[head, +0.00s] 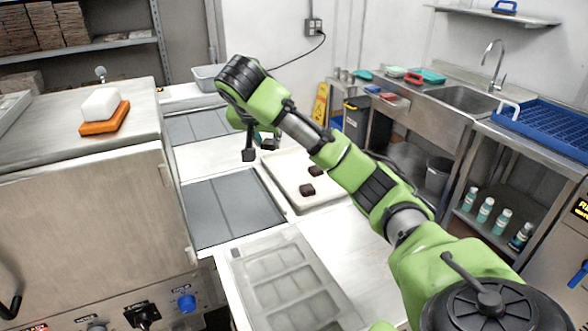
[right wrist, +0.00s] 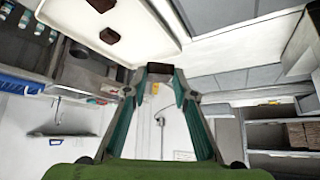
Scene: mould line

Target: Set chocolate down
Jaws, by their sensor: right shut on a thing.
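My right gripper (head: 259,149) hangs over the far left part of a white tray (head: 277,188), at the end of my green arm. In the right wrist view my right gripper (right wrist: 158,72) is shut on a dark brown chocolate (right wrist: 159,67) between its fingertips. The held chocolate (head: 269,144) is partly hidden in the head view; its height above the tray is hard to tell. A chocolate (head: 307,190) and another chocolate (head: 315,171) lie on the tray, to the right and nearer; both show in the right wrist view. My left gripper is not in view.
Grey panels (head: 233,207) lie left of the tray. A mould with rectangular cavities (head: 290,285) lies at the front. A steel machine (head: 85,220) stands at left, bearing an orange-and-white block (head: 104,112). The tray has bare room around its chocolates.

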